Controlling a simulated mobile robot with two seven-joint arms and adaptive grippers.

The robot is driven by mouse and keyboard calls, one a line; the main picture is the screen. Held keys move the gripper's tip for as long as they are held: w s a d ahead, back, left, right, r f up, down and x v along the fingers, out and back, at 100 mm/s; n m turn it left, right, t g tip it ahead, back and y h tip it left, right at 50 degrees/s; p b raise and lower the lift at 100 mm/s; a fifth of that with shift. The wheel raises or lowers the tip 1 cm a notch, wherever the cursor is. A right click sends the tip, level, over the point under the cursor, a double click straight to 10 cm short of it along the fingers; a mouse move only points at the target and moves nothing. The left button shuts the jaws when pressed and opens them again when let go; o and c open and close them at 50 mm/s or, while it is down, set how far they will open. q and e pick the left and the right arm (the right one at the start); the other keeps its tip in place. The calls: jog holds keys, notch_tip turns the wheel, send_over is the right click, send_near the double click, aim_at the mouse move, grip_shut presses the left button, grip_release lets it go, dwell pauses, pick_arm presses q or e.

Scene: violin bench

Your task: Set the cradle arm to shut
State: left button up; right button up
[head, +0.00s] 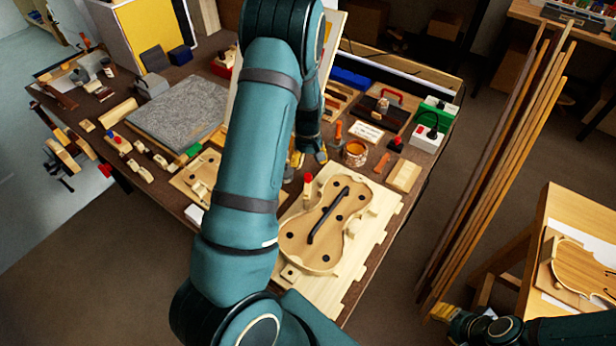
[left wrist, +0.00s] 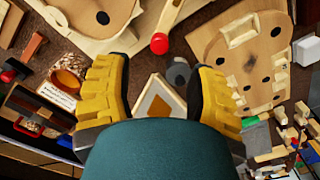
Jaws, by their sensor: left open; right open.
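A pale wooden arm with a red knob (head: 308,178), which I take to be the cradle arm, stands by the upper left edge of the violin-shaped cradle (head: 292,236). In the left wrist view its red knob (left wrist: 160,43) shows beyond my fingertips, with a pale wooden shaft rising from it. My left gripper (head: 309,157) is open above the bench, just beyond the knob and apart from it. In the left wrist view its yellow fingers (left wrist: 158,92) are spread and hold nothing.
A black bar (head: 327,215) lies over the cradle. A second violin form (head: 199,172) is to the left, partly behind my left arm. An orange pot (head: 355,152) and screwdrivers crowd the space right of my left gripper. Long wooden strips (head: 500,165) lean on the right.

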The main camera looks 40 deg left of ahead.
aim_at(308, 176)
pick_arm(q)
notch_tip(308, 176, down, 8)
jog(key=shift+f, duration=0.2)
jog(key=shift+c, duration=0.4)
grip_shut()
